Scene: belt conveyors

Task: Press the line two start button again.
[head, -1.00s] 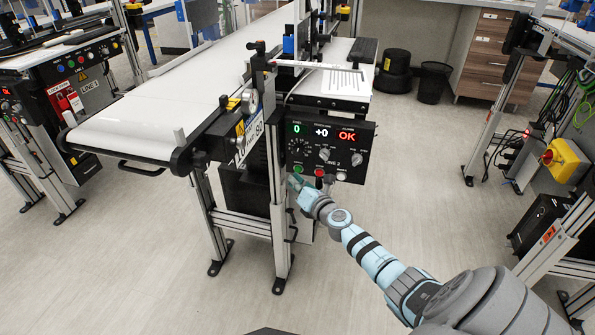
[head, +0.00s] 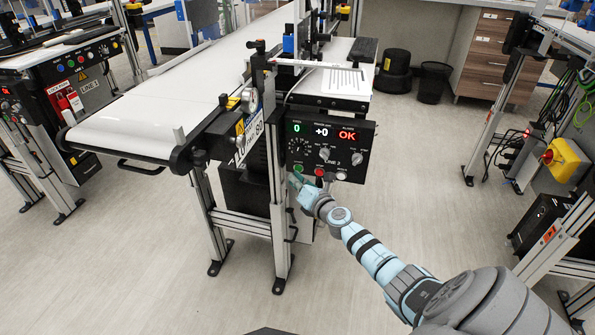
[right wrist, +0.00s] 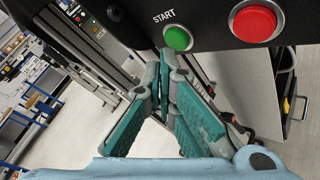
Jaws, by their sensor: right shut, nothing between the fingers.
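The line two panel (head: 334,140) is black, with a green START button (head: 298,168) at its lower left. The right wrist view shows that green button (right wrist: 178,38) under the word START, with nothing covering its face. My right gripper (head: 295,180) is shut and empty just below the button. In the right wrist view its teal fingertips (right wrist: 166,58) come together just below and left of the button. I cannot tell how far in front of the panel they are. My left gripper is out of view.
A large red button (right wrist: 255,22) sits right of the green one, with a white button (head: 341,176) beyond it. The panel hangs under the conveyor end, beside metal legs (head: 278,235).

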